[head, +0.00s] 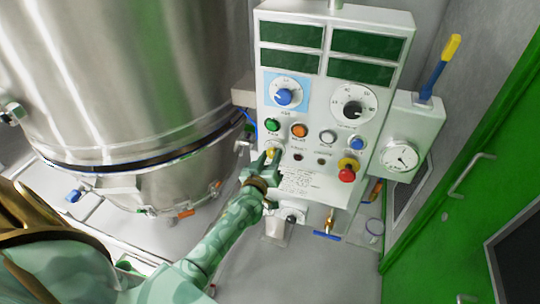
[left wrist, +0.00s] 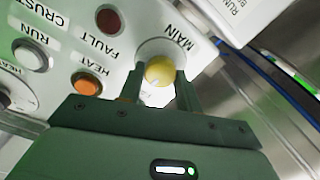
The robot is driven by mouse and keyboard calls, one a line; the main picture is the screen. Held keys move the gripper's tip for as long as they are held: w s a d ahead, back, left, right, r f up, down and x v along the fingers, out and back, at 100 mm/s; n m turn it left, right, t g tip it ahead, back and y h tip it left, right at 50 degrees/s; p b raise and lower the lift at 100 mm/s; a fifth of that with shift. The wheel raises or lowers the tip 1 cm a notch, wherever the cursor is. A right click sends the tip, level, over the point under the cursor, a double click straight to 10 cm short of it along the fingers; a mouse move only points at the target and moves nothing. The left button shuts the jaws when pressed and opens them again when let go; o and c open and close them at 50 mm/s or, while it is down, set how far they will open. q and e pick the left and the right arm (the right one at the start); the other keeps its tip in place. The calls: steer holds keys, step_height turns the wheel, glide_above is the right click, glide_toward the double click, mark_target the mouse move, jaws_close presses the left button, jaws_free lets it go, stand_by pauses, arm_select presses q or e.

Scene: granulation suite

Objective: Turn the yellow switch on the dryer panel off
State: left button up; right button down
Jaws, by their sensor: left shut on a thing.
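The dryer panel (head: 325,190) is a white box with dark displays, knobs and buttons, upright in the middle of the head view. The yellow switch (left wrist: 159,70) is a round knob on a pale base beside the word MAIN in the left wrist view. A small part of it shows at the panel's lower left in the head view (head: 271,152). My left gripper (head: 267,160) is shut on the yellow switch, with a finger on either side of it in the left wrist view (left wrist: 160,85). The switch's exact angle is hard to read. My right gripper is not in view.
A green button (head: 272,125) and an orange button (head: 299,130) sit close above the switch. A red button (head: 346,174) with a yellow collar is to the right. A steel vessel (head: 120,80) stands left, and a green door (head: 480,190) right.

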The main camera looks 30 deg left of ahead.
arm_select(q)
steer(key=n, duration=0.3)
steer(key=shift+p, duration=0.35)
steer(key=shift+n, duration=1.8)
steer(key=o, duration=1)
steer(key=shift+a, duration=0.1)
steer(key=v, duration=1.6)
steer(key=shift+p, duration=0.4)
steer(key=shift+s, duration=0.1)
